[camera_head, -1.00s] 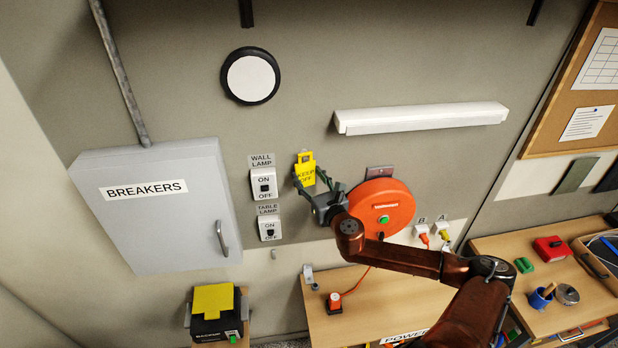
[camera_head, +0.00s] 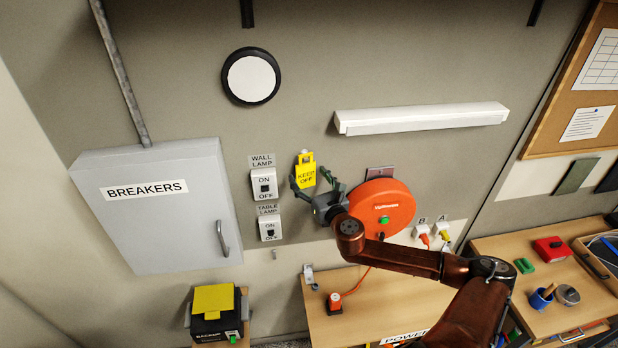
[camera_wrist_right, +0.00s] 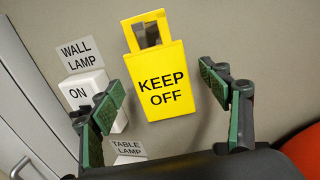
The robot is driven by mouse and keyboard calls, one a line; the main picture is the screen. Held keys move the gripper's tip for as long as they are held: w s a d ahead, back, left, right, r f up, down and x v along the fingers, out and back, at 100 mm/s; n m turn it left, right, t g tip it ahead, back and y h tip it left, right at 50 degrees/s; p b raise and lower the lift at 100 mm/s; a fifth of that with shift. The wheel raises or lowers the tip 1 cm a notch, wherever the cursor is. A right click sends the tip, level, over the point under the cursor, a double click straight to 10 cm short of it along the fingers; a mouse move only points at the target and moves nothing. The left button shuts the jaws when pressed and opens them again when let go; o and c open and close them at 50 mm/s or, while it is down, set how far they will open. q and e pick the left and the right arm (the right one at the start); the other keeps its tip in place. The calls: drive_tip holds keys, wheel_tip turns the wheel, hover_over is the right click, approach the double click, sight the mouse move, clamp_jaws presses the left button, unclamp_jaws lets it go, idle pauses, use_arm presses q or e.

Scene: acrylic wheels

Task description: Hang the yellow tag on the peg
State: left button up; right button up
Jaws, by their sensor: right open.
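The yellow tag (camera_head: 305,172), marked KEEP OFF, hangs against the wall just right of the wall lamp switch. The right wrist view also shows the tag (camera_wrist_right: 160,80), with a rectangular opening at its top. A small pale peg (camera_head: 304,154) shows at that opening, and the tag appears to hang on it. My right gripper (camera_head: 316,188) is open in front of the tag's lower part. In the wrist view its fingers (camera_wrist_right: 170,95) are spread wide on either side, apart from the tag. My left gripper is not in view.
The wall lamp switch (camera_head: 264,185) and table lamp switch (camera_head: 270,228) are close on the left. The grey breaker box (camera_head: 160,225) stands further left. An orange reel (camera_head: 395,200) is just right of my gripper. Free wall lies above the tag.

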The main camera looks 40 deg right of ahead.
drive_tip(key=v, duration=1.2)
